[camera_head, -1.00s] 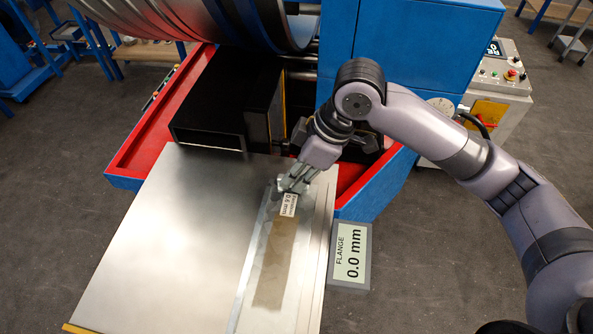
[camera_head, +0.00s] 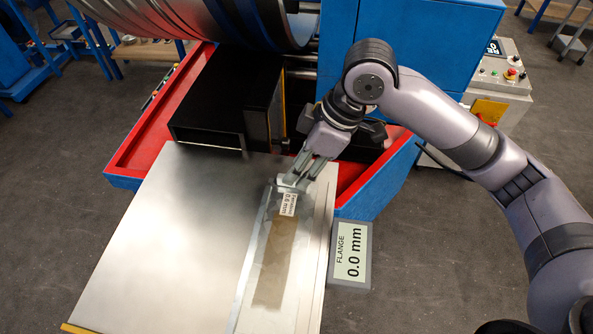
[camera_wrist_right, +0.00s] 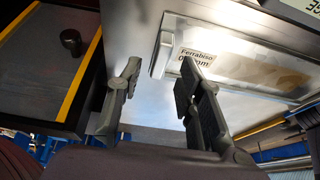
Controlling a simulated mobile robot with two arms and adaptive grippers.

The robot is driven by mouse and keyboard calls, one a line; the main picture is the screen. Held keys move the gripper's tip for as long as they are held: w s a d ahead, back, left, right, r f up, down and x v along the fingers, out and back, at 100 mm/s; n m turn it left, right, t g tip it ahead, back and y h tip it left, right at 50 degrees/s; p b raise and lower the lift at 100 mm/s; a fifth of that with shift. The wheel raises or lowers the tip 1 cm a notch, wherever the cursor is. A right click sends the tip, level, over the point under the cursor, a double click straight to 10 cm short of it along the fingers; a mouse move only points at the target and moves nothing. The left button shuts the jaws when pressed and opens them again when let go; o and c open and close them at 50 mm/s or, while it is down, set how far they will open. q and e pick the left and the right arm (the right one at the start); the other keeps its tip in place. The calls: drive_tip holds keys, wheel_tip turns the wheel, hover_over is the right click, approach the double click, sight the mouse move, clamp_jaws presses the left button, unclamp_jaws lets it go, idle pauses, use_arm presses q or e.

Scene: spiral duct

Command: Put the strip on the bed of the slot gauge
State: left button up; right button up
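The strip (camera_head: 273,265) is long and brown with a white label reading "Ferrabiso 0.6 mm" at its far end. It lies flat in a long, narrow grey bed (camera_head: 247,285) along the right side of the metal plate. The strip also shows in the right wrist view (camera_wrist_right: 250,72). My right gripper (camera_head: 291,182) is just past the labelled end. In the wrist view its fingers (camera_wrist_right: 160,72) are spread with nothing held between them. My left gripper is out of view.
The large bare metal plate (camera_head: 180,235) leaves free room left of the strip. A black box-shaped duct (camera_head: 215,100) stands behind it in a red tray (camera_head: 150,135). A blue machine (camera_head: 410,45) rises behind my right arm.

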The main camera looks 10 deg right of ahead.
drive_tip(key=v, duration=0.9)
drive_tip(key=shift+r+b, duration=0.2)
drive_tip(key=shift+b, duration=0.25)
drive_tip(key=shift+d, duration=0.15)
